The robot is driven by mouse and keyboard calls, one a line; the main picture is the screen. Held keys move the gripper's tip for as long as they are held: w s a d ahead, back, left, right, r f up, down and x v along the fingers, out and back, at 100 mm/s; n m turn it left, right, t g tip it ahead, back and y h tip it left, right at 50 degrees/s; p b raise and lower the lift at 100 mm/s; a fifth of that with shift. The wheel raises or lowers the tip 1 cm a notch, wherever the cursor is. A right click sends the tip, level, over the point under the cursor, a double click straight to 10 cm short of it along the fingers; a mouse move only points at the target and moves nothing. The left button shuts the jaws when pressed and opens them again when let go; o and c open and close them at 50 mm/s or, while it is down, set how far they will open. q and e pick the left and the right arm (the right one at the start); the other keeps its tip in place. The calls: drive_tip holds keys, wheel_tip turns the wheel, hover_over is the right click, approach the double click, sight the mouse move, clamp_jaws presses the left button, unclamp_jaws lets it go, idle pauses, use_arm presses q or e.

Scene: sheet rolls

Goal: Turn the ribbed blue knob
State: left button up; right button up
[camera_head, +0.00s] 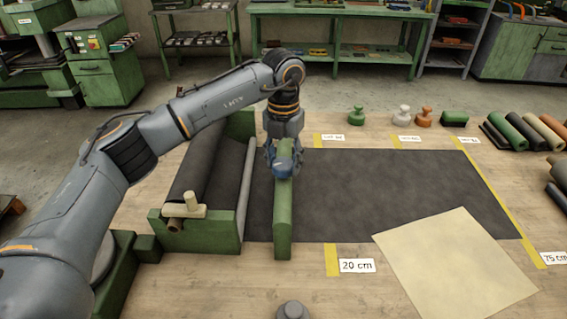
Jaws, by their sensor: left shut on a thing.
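The blue knob (282,171) sits on a long green bar (283,225) that lies across the black sheet (385,190). My left gripper (284,160) points down from above, with its fingers around the knob, and is shut on it. The fingers and the bar hide part of the knob, and its ribs are too small to make out. My right gripper is not in view.
A green roll holder (190,233) with a dark roll stands left of the bar. A cream sheet (455,265) lies at the right front.

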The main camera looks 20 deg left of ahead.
use_arm(q)
drive_tip(key=m+b, duration=0.1)
drive_tip(key=m, duration=0.3)
drive_tip(key=shift+m, duration=0.3)
drive_tip(key=m+b, duration=0.1)
drive_tip(key=m, duration=1.4)
drive_tip(key=shift+b, duration=0.4)
drive_tip(key=m, duration=2)
drive_tip(key=shift+m, duration=0.3)
